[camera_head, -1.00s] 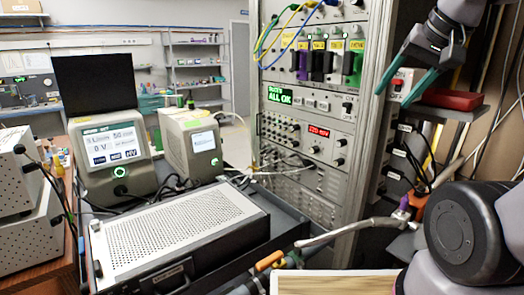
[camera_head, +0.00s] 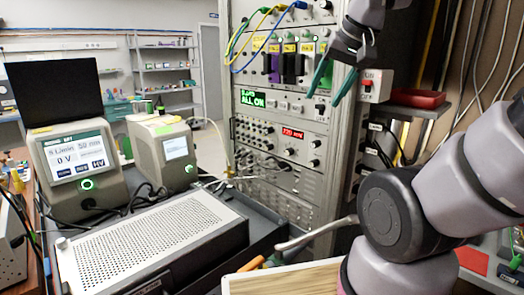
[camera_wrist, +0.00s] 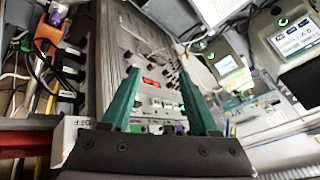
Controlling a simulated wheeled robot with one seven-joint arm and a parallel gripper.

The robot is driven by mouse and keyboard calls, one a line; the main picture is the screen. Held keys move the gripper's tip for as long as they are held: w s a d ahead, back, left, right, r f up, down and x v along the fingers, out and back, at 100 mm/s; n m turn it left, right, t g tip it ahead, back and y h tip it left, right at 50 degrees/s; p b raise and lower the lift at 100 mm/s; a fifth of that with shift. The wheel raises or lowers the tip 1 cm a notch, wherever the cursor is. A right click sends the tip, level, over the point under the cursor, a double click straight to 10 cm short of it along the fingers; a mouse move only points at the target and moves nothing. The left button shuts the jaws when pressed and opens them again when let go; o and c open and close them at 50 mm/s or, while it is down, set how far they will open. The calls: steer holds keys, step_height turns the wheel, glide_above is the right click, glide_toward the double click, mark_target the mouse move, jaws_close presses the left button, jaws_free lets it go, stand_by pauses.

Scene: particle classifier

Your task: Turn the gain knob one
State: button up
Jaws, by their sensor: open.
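The instrument rack (camera_head: 338,150) stands right of centre in the head view, with several small knobs on its panels. A panel with a red display (camera_head: 293,134) has dark knobs beside it, such as a lower right knob (camera_head: 314,163). I cannot read which knob is gain knob one. My gripper (camera_head: 325,95) is open and empty at the rack's upper right, its green fingers pointing down. In the wrist view my gripper (camera_wrist: 159,75) shows its two fingers apart, with the red display (camera_wrist: 152,83) between them in the picture. No knob is visibly touched.
A switch box (camera_head: 375,86) and a red tray (camera_head: 415,98) are right of the rack. A perforated grey case (camera_head: 150,240) lies low in front. Two bench instruments with screens, a left one (camera_head: 75,165) and a smaller one (camera_head: 160,150), stand at left. Cables hang over the rack's top.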

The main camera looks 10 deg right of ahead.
steer(key=w+d+f+n+g+h, duration=0.1)
steer(key=w+f+n+g+h, duration=0.4)
steer(key=w+f, duration=0.4)
steer(key=n+t+h, duration=0.9)
steer(key=n+h, duration=0.3)
steer(key=n, duration=0.2)
glide_toward(266, 148)
steer(key=x, duration=0.8)
steer(key=shift+w+d, duration=0.1)
steer(key=shift+d, duration=0.2)
jaws_close()
